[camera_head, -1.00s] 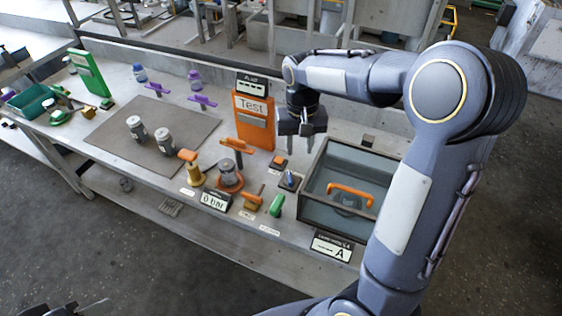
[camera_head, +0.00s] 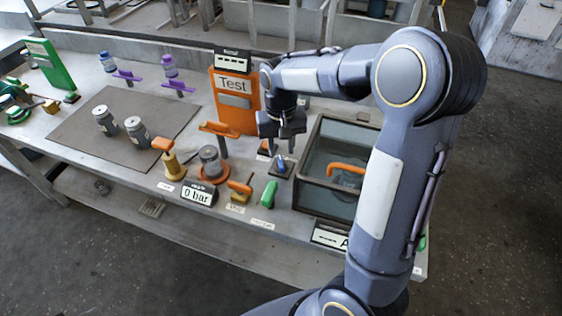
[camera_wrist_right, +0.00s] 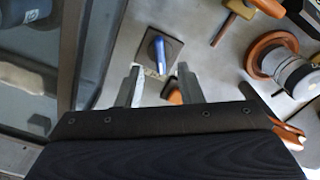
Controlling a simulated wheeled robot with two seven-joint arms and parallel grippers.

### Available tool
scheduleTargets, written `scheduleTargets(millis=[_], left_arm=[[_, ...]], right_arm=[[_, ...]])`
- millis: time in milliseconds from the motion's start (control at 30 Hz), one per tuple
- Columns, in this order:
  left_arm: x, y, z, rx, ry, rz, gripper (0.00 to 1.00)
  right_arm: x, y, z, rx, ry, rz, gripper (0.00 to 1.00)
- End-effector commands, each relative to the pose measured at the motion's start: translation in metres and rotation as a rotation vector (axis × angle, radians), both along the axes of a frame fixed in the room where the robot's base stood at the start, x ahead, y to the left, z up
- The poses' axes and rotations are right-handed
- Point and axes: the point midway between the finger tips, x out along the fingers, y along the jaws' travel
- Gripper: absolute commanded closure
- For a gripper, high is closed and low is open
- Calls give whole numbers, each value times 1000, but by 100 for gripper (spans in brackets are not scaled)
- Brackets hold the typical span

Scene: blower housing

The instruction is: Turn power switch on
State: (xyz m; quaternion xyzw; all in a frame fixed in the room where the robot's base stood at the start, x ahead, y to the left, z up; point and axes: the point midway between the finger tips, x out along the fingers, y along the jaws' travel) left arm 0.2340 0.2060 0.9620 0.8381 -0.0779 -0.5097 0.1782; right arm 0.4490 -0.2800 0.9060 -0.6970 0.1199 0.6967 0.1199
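A blue-levered switch (camera_head: 283,166) on a dark square plate stands on the bench, left of the glass-walled box. Its blue lever also shows in the right wrist view (camera_wrist_right: 160,52), ahead of the fingertips. A small orange switch (camera_head: 264,149) sits just behind it; in the wrist view its orange part (camera_wrist_right: 174,97) is partly hidden by a finger. I cannot read which one is labelled power. My right gripper (camera_head: 281,130) hangs above and behind these switches, pointing down. In the wrist view its two fingers (camera_wrist_right: 160,85) are apart with nothing held. My left gripper is out of view.
The box (camera_head: 330,208) with an orange handle (camera_head: 347,168) inside stands close at the right. An orange Test panel (camera_head: 236,102) rises behind at the left. A green lever (camera_head: 269,194), an orange valve (camera_head: 240,188) and a 0 bar display (camera_head: 198,195) stand in front.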

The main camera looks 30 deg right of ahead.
Motion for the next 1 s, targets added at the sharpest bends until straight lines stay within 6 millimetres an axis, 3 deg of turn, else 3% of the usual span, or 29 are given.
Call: scheduleTargets(millis=[100, 300, 667, 933, 1000], left_arm=[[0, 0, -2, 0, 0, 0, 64], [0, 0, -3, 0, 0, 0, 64], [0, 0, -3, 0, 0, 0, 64], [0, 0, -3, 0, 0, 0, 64], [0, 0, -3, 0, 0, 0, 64]], right_arm=[[-1, 0, -22, 0, 5, 0, 66], [0, 0, -47, -1, 3, 0, 66], [0, 0, -54, 0, 0, 0, 66], [0, 0, -53, 0, 0, 0, 99], [0, 0, -53, 0, 0, 0, 100]])
